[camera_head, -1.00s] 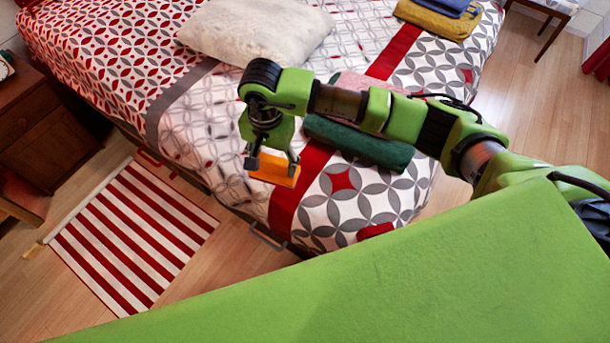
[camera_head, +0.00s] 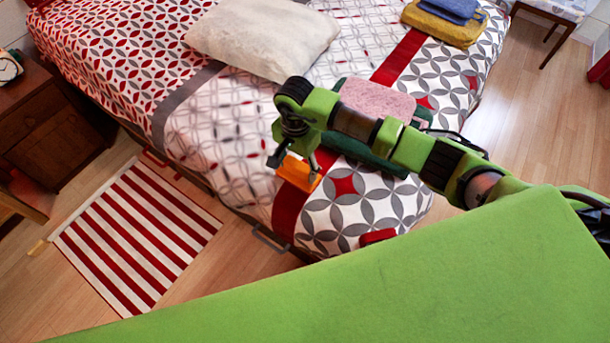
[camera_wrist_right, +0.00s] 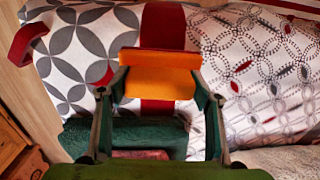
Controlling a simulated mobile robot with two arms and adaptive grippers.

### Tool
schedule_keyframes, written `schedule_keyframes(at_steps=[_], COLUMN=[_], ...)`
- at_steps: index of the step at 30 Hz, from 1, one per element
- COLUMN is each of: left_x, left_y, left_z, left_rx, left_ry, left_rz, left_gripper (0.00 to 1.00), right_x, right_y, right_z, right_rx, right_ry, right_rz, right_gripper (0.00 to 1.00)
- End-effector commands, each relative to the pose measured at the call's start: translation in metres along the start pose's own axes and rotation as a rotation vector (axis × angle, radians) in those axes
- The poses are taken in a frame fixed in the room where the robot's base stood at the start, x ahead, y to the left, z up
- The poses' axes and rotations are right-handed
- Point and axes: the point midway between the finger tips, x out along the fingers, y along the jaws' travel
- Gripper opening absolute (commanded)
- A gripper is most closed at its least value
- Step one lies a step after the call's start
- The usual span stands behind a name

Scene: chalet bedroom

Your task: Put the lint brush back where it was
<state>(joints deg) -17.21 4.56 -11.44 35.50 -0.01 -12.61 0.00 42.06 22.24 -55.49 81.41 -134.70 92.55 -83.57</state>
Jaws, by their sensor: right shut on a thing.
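An orange block-like thing (camera_head: 298,174), which appears to be the lint brush, is held by my right gripper (camera_head: 294,165) above the foot part of the bed. In the right wrist view, the orange lint brush (camera_wrist_right: 157,82) lies between the two fingers of my right gripper (camera_wrist_right: 160,92), over the red stripe. The gripper is shut on it. Whether it touches the bedspread is hard to tell, but it looks raised. My left gripper is not in view.
The patterned bed (camera_head: 225,125) carries a pale pillow (camera_head: 262,38), a pink folded cloth (camera_head: 377,101) on green ones (camera_head: 360,152), and yellow (camera_head: 445,22) and blue towels (camera_head: 452,9). A red item (camera_head: 377,236) sits at the bed's near edge. A striped rug (camera_head: 137,235) lies on the floor.

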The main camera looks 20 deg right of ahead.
Motion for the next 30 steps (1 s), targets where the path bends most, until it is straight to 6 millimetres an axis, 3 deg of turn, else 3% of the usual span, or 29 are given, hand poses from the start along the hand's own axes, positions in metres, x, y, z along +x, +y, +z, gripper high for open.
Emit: schedule_keyframes(at_steps=[8,16,28,29,30], left_x=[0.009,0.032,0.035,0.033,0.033], left_y=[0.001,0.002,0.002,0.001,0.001], left_z=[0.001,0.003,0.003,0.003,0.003], left_rx=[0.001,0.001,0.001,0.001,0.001], left_ry=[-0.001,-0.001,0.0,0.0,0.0], left_rz=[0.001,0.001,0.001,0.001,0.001], left_gripper=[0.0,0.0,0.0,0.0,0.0], right_x=[0.019,0.055,0.058,0.057,0.056], right_y=[0.01,0.013,0.013,0.013,0.013], right_z=[-0.011,-0.014,-0.015,-0.015,-0.015], right_rx=[0.001,0.0,-0.001,-0.001,-0.001], right_ry=[0.0,-0.001,0.001,0.001,0.0], right_rz=[-0.002,-0.002,-0.002,-0.002,-0.002], right_gripper=[0.24,0.24,0.24,0.66,0.75])
